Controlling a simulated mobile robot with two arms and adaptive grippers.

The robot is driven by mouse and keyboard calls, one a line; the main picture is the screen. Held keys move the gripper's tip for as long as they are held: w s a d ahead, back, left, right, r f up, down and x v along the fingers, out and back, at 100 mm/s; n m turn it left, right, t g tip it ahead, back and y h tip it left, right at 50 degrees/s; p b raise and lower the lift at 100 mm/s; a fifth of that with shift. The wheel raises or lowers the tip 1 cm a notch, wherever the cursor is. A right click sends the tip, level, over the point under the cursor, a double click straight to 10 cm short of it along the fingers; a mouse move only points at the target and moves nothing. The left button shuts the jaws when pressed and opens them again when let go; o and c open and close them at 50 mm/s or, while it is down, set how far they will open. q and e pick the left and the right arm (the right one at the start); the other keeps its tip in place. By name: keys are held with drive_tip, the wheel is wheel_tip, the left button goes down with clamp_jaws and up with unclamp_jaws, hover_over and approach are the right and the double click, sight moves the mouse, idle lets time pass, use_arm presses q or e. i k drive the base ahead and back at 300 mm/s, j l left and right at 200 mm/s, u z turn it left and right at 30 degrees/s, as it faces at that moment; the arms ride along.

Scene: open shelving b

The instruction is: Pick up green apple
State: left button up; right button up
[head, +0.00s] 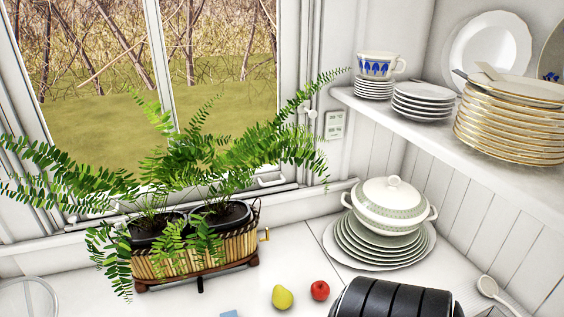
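No plainly green apple shows in the head view. A yellow-green fruit (282,297) lies on the white counter near the bottom middle; its shape is somewhat like a pear, and I cannot tell whether it is an apple. A round red fruit (320,290), like an apple or tomato, lies just to its right, a small gap apart. Neither of my grippers is in view.
A black ribbed object (395,297) stands close right of the fruits. A fern planter (195,255) is behind left. A tureen (390,203) sits on stacked plates behind right. A shelf (440,130) holds dishes. A spoon (488,287) is far right. Counter left of the fruits is mostly clear.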

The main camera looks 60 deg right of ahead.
sight(282, 298)
drive_tip(key=z, duration=1.85)
